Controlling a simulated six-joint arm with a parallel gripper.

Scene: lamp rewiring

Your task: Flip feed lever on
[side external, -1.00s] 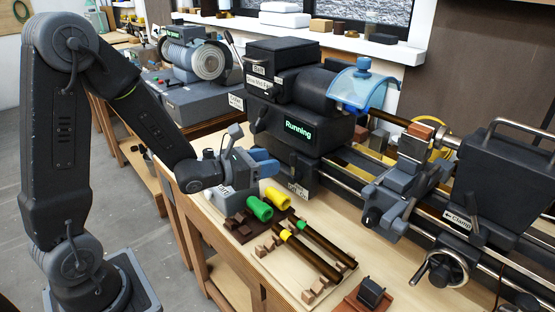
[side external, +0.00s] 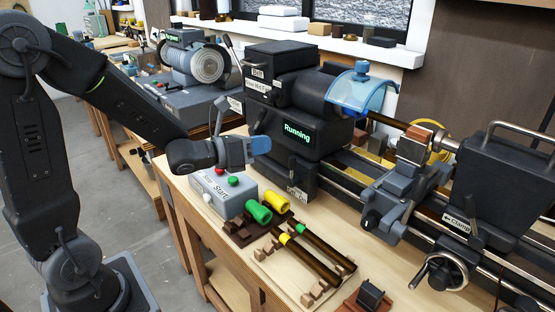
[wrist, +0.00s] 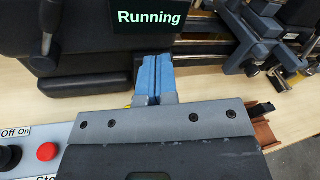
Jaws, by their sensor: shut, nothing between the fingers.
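My gripper (side external: 257,146) has blue fingers, shut with nothing between them. It is raised above the bench, in front of the dark lathe headstock (side external: 295,158). In the wrist view the shut fingers (wrist: 155,60) point toward the headstock, just below its green "Running" display (wrist: 150,18). A black lever (wrist: 46,40) stands on the headstock at the upper left of that view, apart from the fingers. No readable label marks it as the feed lever. A small white label (side external: 297,193) sits low on the headstock, too small to read.
Green (side external: 259,211) and yellow (side external: 276,200) cylinders and a wooden rack (side external: 285,268) lie in front.

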